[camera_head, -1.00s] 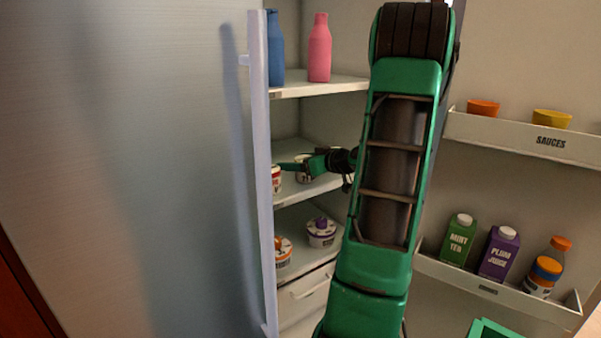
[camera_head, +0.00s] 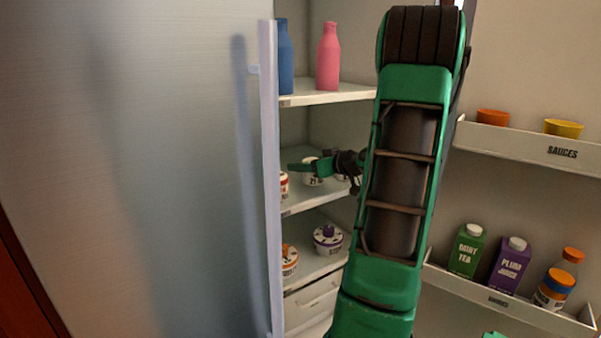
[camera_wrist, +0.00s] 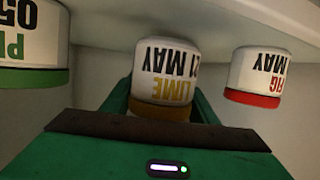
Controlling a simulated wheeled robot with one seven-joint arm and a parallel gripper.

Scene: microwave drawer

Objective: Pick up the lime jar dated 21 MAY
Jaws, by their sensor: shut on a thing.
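The lime jar (camera_wrist: 165,68) is white, with dark "21 MAY" text, yellow "LIME" text and a brownish-yellow lid. It appears upside down in the wrist view, between the two green fingers of my gripper (camera_wrist: 162,98), which are shut on it. In the head view my gripper (camera_head: 310,164) reaches in over the middle fridge shelf, with the white jar (camera_head: 312,178) partly hidden behind it. Whether the jar's base touches the shelf is hard to tell.
A red-lidded fig jar (camera_wrist: 257,76) and a green-lidded jar (camera_wrist: 32,42) flank the lime jar closely. The fridge door (camera_head: 150,180) stands left. Bottles (camera_head: 328,57) are on the upper shelf, and a purple-topped jar (camera_head: 328,240) is below. The door rack (camera_head: 520,306) holds cartons.

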